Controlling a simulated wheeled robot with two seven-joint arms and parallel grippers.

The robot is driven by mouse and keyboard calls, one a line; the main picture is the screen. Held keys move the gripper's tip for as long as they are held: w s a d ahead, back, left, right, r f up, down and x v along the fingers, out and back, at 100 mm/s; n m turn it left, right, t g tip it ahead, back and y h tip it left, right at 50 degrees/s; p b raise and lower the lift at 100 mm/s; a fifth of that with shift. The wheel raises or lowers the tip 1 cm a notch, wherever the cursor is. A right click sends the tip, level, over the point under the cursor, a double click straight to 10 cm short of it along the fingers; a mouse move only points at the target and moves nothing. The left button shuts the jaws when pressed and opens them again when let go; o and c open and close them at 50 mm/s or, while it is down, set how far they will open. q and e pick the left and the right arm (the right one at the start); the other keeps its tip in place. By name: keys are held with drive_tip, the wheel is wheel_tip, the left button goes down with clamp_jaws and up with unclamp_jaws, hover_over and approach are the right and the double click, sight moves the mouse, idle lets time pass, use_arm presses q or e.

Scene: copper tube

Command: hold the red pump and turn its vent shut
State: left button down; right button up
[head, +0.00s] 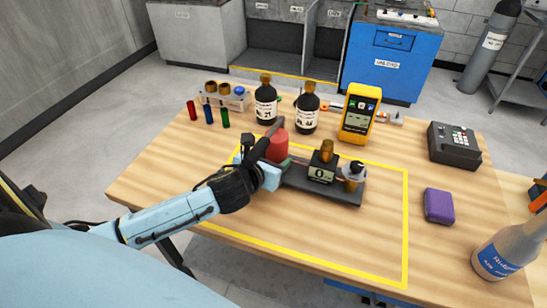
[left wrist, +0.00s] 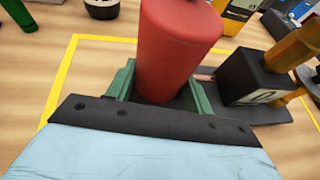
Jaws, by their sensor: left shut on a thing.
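The red pump (head: 278,147) is a red cylinder standing at the left end of a dark base plate (head: 338,191) on the table. It fills the upper middle of the left wrist view (left wrist: 178,45), with green parts around its lower end. A black block (head: 322,168) with a brass top and a white label marked 0 stands beside the pump on the plate. I cannot tell which part is the vent. My right gripper is not in view.
A yellow line frames the work area. Behind it stand two dark bottles (head: 266,105), a yellow meter (head: 359,113) and a vial rack (head: 226,98). The front table area is clear.

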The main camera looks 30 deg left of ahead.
use_arm(q)
drive_tip(key=shift+w+f+b, duration=0.15)
drive_tip(key=shift+f+b, duration=0.05)
drive_tip(key=shift+b, duration=0.1)
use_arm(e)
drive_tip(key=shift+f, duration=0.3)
use_arm(q)
drive_tip(key=shift+f, duration=0.15)
idle(0.4)
drive_tip(key=shift+s+f, duration=0.2)
drive_tip(key=shift+f, duration=0.15)
idle(0.4)
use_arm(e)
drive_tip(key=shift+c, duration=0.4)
